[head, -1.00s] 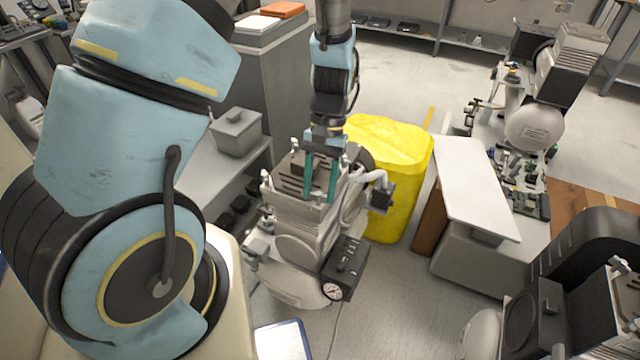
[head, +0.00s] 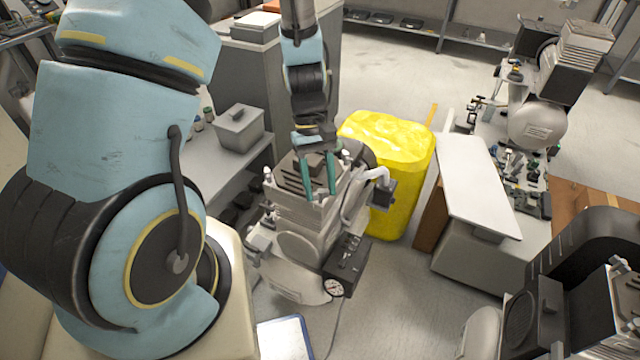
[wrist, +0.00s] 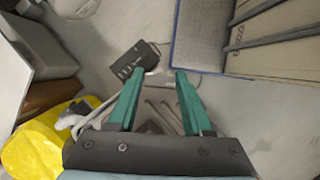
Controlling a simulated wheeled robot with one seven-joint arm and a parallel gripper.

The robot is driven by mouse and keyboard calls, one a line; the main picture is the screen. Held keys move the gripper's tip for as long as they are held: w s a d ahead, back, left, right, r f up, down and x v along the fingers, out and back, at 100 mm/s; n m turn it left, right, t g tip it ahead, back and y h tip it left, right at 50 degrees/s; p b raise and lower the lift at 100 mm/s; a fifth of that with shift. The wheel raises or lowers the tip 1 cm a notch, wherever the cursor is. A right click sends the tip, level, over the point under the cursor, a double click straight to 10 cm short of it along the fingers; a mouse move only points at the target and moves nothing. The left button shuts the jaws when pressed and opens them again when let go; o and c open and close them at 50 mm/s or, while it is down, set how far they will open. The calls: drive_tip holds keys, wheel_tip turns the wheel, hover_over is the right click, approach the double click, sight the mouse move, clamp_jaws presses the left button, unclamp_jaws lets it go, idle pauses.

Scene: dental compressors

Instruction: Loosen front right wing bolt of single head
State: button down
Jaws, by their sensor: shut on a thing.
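The single-head compressor (head: 300,248) stands in the middle of the head view, with a grey finned head on top. Pale wing bolts show at the head's corners, one at the left (head: 268,174) and one at the back right (head: 346,157). My gripper (head: 320,196) points down over the head's front right corner. Its two green fingers stand apart, closed about the front right wing bolt, which is small and mostly hidden between the tips. In the wrist view the fingers (wrist: 158,76) are also apart, and the bolt cannot be made out there.
A black control box (head: 346,255) with a gauge is on the compressor's front right. A grey shelf unit (head: 228,165) is at left, a white-topped bench (head: 475,185) at right. Other compressors stand further right.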

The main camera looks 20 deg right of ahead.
drive_tip(key=shift+w, duration=0.1)
idle(0.3)
drive_tip(key=c, duration=0.6)
unclamp_jaws()
drive_tip(key=b+v, duration=0.1)
drive_tip(key=v, duration=0.9)
drive_tip(key=shift+r, duration=0.4)
drive_tip(key=a+r+t, duration=0.2)
drive_tip(key=a+t, duration=0.1)
drive_tip(key=a, duration=0.7)
drive_tip(key=w+a+r+m+t, duration=0.1)
drive_tip(key=a+r+t, duration=0.2)
drive_tip(key=a, duration=0.7)
drive_tip(key=shift+w+a+r+m, duration=0.25)
drive_tip(key=shift+m, duration=0.05)
